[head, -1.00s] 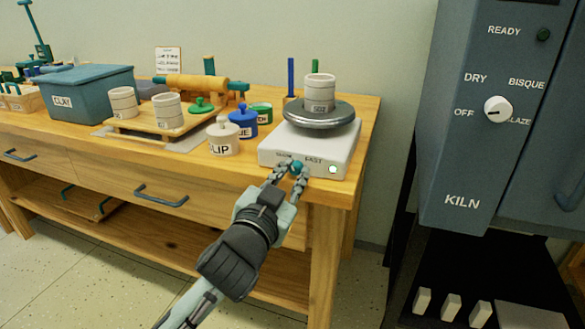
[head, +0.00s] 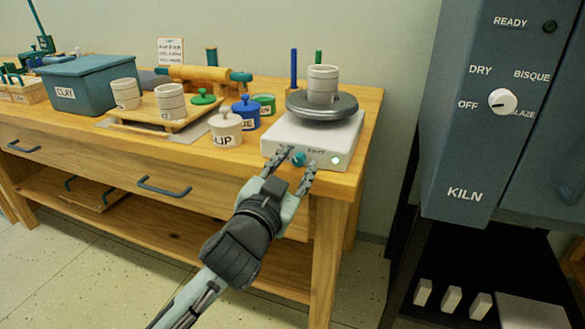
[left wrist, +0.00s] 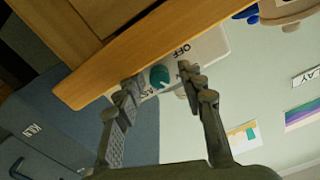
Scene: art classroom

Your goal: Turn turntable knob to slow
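The turntable is a white box (head: 320,141) with a round grey disc (head: 322,106) on top, at the right end of the workbench. A teal knob (head: 298,158) sits on its front face; the knob also shows in the left wrist view (left wrist: 159,76), near an OFF label. A FAST label is to the knob's right in the head view; the SLOW label cannot be read. My left gripper (head: 294,166) is open, its fingers on either side of the knob, apparently clear of it. The knob's exact setting is hard to tell. My right gripper is not in view.
A pale cup (head: 322,84) stands on the disc. A SLIP jar (head: 226,128) and a blue jar (head: 246,112) stand just left of the turntable. The kiln (head: 470,130) rises at the right. The bench's front edge lies below the turntable.

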